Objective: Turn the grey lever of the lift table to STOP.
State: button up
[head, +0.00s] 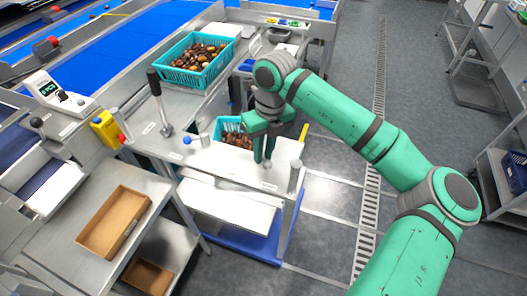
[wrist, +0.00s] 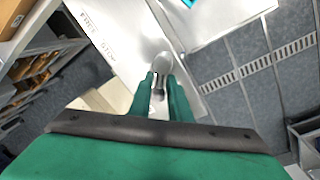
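The grey lever (wrist: 163,62) shows in the wrist view as a rounded grey knob just past my fingertips, with part of its metal stem between the fingers. A label strip (wrist: 95,32) with dark lettering lies on the pale top to its upper left; which mark the lever points to is not clear. My gripper (wrist: 160,80) has its two green fingers on either side of the stem, with a narrow gap. Whether they touch it cannot be told.
A grey post (head: 295,176) stands close to the right of my gripper. A turquoise crate of dates (head: 218,128) is just behind it. A tall black-handled lever (head: 157,98) and a yellow box with a red button (head: 107,129) stand left. Open floor lies right.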

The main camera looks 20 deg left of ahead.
grip_shut()
jog(key=shift+m, duration=0.3)
jog(key=m, duration=0.2)
jog(key=shift+s+a+m, duration=0.2)
jog(key=shift+s+m, duration=0.05)
jog(key=shift+m, duration=0.15)
jog(key=m, duration=0.2)
jog(key=a+m, duration=0.1)
jog(key=m, duration=0.3)
jog(key=shift+s+a+t, duration=0.2)
jog(key=shift+s+t, duration=0.05)
jog(key=shift+t, duration=0.15)
jog(key=m, duration=0.2)
jog(key=a+m, duration=0.1)
jog(key=m, duration=0.2)
jog(key=shift+w+a+r+m+t, duration=0.1)
jog(key=shift+a+m+t, duration=0.05)
jog(key=shift+m+t, duration=0.15)
jog(key=shift+w+a+m, duration=0.15)
jog(key=shift+a+m, duration=0.1)
jog(key=shift+m, duration=1)
jog(key=shift+w+a+m, duration=0.15)
jog(key=shift+a+m, duration=0.05)
jog(key=shift+m, duration=1.05)
